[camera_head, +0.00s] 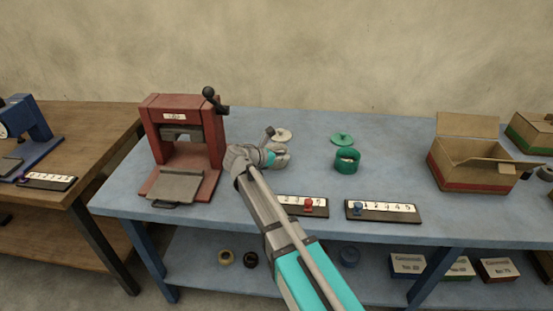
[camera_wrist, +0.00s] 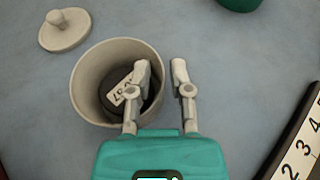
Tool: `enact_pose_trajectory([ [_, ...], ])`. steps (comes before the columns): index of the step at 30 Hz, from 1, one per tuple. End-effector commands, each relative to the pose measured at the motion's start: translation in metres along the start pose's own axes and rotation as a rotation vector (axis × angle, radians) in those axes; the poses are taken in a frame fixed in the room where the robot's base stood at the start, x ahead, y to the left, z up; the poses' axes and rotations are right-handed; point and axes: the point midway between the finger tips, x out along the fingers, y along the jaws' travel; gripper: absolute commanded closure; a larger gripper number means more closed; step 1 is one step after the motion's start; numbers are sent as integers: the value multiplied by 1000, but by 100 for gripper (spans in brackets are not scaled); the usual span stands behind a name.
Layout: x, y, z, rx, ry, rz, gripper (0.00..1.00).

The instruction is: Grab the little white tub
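The little white tub (camera_wrist: 84,88) stands open and upright on the blue table in the wrist view. A dark round thing with a white number label (camera_wrist: 124,92) lies inside it. My gripper (camera_wrist: 160,68) is open, its fingers astride the tub's right wall. The left finger is over the tub's mouth and the right finger is outside it. I cannot tell whether either touches the wall. In the head view my gripper largely hides the tub. Its off-white knobbed lid (camera_wrist: 65,30) lies apart on the table, and also shows in the head view (camera_head: 284,135).
A green tub (camera_head: 347,166) and its lid (camera_head: 342,139) are to the right. A red press (camera_head: 182,140) stands left. Two numbered strips (camera_head: 383,211) lie at the front edge of the blue table (camera_head: 390,160). An open cardboard box (camera_head: 470,165) is at the right.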

Motion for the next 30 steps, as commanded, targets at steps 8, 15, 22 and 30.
enact_pose_trajectory([
  [8,0,0,0,0,0,0,100],
  [15,0,0,0,0,0,0,100],
  [22,-1,0,4,0,0,0,100],
  [30,-7,0,19,0,0,0,100],
])
